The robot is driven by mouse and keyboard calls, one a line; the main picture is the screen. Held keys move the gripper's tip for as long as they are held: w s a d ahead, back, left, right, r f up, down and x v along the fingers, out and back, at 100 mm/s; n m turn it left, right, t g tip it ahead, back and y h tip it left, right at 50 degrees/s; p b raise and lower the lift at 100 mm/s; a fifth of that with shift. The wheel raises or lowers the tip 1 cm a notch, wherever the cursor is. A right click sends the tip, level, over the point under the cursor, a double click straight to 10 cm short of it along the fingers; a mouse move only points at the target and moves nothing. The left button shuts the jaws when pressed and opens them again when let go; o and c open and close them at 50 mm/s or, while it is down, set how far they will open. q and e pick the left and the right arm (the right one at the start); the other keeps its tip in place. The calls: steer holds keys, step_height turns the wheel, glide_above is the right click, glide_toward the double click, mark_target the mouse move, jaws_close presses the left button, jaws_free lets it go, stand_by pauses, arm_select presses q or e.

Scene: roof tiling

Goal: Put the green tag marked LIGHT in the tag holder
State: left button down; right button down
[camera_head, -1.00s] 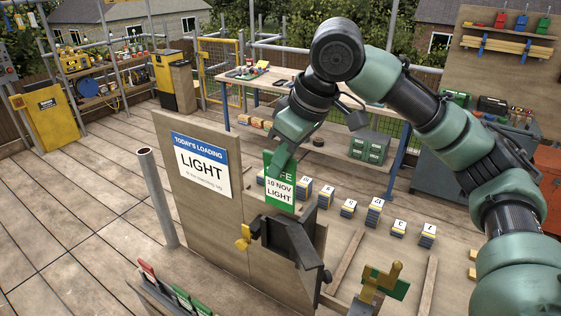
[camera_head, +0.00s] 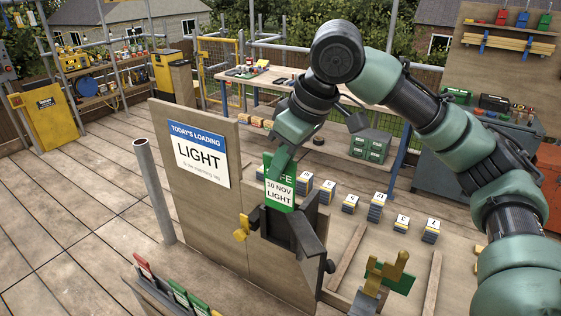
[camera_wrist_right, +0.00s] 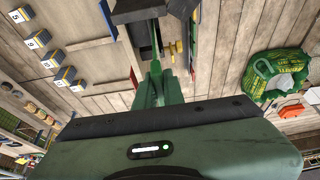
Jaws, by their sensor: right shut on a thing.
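The green tag (camera_head: 279,190) reads "10 NOV LIGHT" and stands upright at the mouth of the black tag holder (camera_head: 291,229). Its lower edge is hidden behind or inside the holder's front, and I cannot tell how deep it sits. My right gripper (camera_head: 280,163) is shut on the tag's top edge and covers part of its heading. In the right wrist view the green tag (camera_wrist_right: 156,88) runs from my fingers towards the dark holder (camera_wrist_right: 140,10). My left gripper is not in view.
A board with the sign "TODAY'S LOADING LIGHT" (camera_head: 199,157) stands left of the holder. A yellow knob (camera_head: 242,228) is beside the holder. A rack with red and green tags (camera_head: 176,290) is at the bottom. Numbered stacks (camera_head: 376,207) stand behind right.

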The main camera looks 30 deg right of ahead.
mark_target(278, 210)
steer(key=shift+f+b, duration=1.65)
steer(key=shift+f, duration=3)
steer(key=shift+s+f, duration=0.1)
steer(key=shift+f, duration=0.1)
steer(key=c, duration=1.5)
jaws_free()
steer(key=shift+o, duration=0.3)
steer(key=shift+s+a, duration=0.15)
steer(key=shift+a, duration=0.1)
steer(key=shift+d, duration=0.2)
